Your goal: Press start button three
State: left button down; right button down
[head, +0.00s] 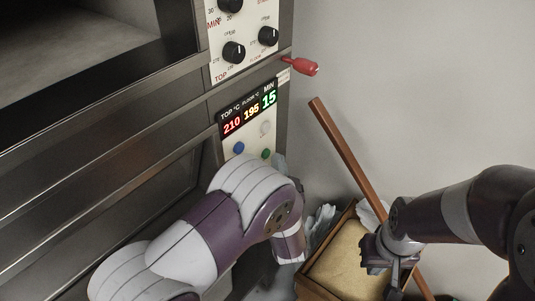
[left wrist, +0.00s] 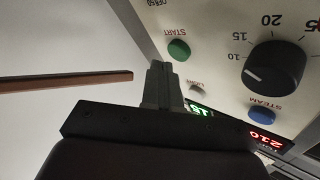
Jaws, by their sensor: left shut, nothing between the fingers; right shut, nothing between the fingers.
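The green start button (left wrist: 179,50) sits on a pale oven panel (left wrist: 220,30) and is labelled START in the left wrist view. In the head view the green button (head: 266,154) is just above my left arm. I cannot read a deck number. My left gripper (left wrist: 161,68) is shut and empty. Its fingertips appear just left of and below the green button in the wrist picture; I cannot tell whether they touch the panel. In the head view my arm hides most of this gripper. My right gripper (head: 372,263) is shut and empty, over a box at the lower right.
Near the button are a white light button (left wrist: 197,86), a blue steam button (left wrist: 261,116) and a black knob (left wrist: 274,68). The lit display (head: 248,113) reads 210, 195, 15. A red handle (head: 300,66) sticks out above. A wooden pole (head: 345,145) leans by the box (head: 313,287).

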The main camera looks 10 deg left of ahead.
pick_arm(q)
jog(key=shift+w+a, duration=0.15)
jog(key=shift+a, duration=0.15)
jog(key=shift+w+a, duration=0.25)
jog(key=shift+a, duration=0.1)
dwell(0.6)
jog(key=shift+s+d, duration=0.1)
jog(key=shift+d, duration=0.05)
jog(key=shift+s+d, duration=0.4)
jog(key=shift+d, duration=0.15)
jog(key=shift+s+d, duration=0.45)
jog(key=shift+d, duration=0.25)
jog(key=shift+s+d, duration=0.45)
jog(key=shift+d, duration=0.25)
jog(key=shift+s+d, duration=0.45)
jog(key=shift+d, duration=0.25)
